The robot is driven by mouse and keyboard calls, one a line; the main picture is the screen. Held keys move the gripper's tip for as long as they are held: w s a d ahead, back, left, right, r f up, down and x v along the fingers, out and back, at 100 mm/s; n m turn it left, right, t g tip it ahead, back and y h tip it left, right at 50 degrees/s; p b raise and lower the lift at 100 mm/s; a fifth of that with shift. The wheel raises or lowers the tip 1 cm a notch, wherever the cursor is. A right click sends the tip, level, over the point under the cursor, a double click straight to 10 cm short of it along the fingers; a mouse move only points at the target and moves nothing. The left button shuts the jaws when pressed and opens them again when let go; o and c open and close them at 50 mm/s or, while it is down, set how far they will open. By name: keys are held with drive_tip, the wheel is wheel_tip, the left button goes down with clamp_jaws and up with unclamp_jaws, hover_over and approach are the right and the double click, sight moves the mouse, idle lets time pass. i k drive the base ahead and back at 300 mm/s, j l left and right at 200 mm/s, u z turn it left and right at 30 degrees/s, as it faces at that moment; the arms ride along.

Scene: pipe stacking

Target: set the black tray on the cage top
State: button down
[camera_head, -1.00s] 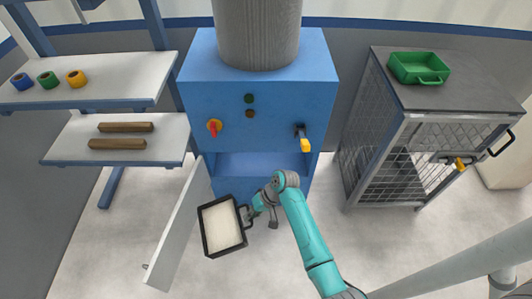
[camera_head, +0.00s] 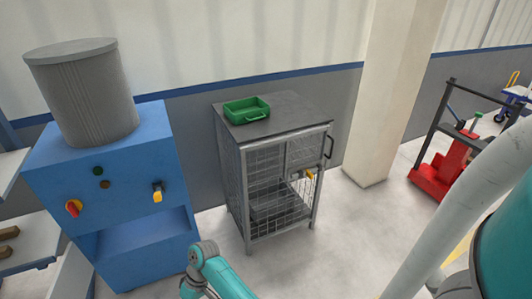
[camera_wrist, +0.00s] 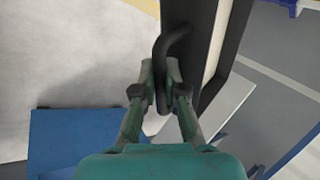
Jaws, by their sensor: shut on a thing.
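The black tray (camera_wrist: 230,48) shows at the top of the wrist view, with a pale surface inside its dark rim. My gripper (camera_wrist: 160,90) is shut on the tray's black handle (camera_wrist: 172,42), which passes between the fingers. The cage (camera_head: 275,185), a grey mesh cabinet, stands near the middle of the head view. Its flat dark cage top (camera_head: 295,110) is away from my gripper.
A green tray (camera_head: 247,110) sits on the left part of the cage top; the right part is clear. A blue machine (camera_head: 110,180) with a grey cylinder (camera_head: 85,95) stands left of the cage. A pale pillar (camera_head: 385,100) and a red cart (camera_head: 447,165) are to the right.

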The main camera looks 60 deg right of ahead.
sight(293, 108)
drive_tip(key=k+z, duration=0.15)
drive_tip(key=z, duration=1.15)
